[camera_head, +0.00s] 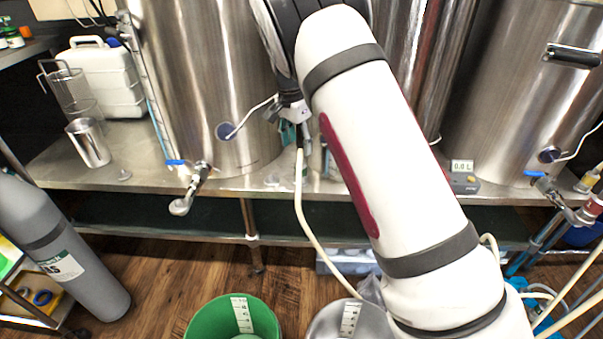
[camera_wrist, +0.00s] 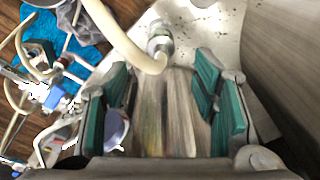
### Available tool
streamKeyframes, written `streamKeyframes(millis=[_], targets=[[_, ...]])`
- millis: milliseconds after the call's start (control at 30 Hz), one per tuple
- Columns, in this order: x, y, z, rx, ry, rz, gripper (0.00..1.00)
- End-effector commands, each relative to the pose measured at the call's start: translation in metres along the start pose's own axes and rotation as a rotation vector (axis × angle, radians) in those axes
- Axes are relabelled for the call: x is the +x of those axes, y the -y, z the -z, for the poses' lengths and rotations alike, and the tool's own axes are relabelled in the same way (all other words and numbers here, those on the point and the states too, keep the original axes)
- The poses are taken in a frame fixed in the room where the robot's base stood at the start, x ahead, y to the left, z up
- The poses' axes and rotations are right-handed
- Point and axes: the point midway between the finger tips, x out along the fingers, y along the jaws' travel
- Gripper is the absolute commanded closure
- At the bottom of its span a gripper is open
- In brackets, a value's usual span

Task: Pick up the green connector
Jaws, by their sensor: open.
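My gripper (camera_wrist: 163,80) is open, with teal pads on both fingers and nothing visibly held between them. In the wrist view, a small grey-green connector (camera_wrist: 160,38) at the end of a cream hose (camera_wrist: 125,45) lies just beyond the fingertips, roughly centred between them. It looks apart from both pads. Its green is faint here, so I cannot be sure of its colour. In the head view, my gripper (camera_head: 296,130) is low in front of the steel vessels, partly hidden by my arm. The connector cannot be made out there; the hose (camera_head: 300,195) hangs from beside the gripper.
The steel bench (camera_head: 120,172) carries large steel vessels (camera_head: 205,80), a steel cup (camera_head: 88,143) and a small display box (camera_head: 462,178). A valve (camera_head: 190,190) juts over its front edge. A green bucket (camera_head: 215,318) and a grey cylinder (camera_head: 60,245) stand below.

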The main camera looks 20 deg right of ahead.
Motion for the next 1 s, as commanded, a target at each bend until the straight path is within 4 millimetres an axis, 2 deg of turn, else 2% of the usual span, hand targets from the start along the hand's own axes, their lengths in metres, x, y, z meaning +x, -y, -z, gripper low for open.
streamKeyframes(millis=[33, 233, 567, 900, 1000], targets=[[0.015, -0.001, -0.001, 0.000, 0.002, -0.004, 0.46], [0.048, -0.001, 0.000, -0.001, 0.001, -0.003, 0.46], [0.067, 0.000, 0.000, -0.001, 0.001, -0.001, 0.46], [0.110, 0.001, 0.003, -0.002, 0.001, -0.002, 0.46], [0.114, 0.001, 0.003, -0.001, 0.001, 0.000, 0.46]])
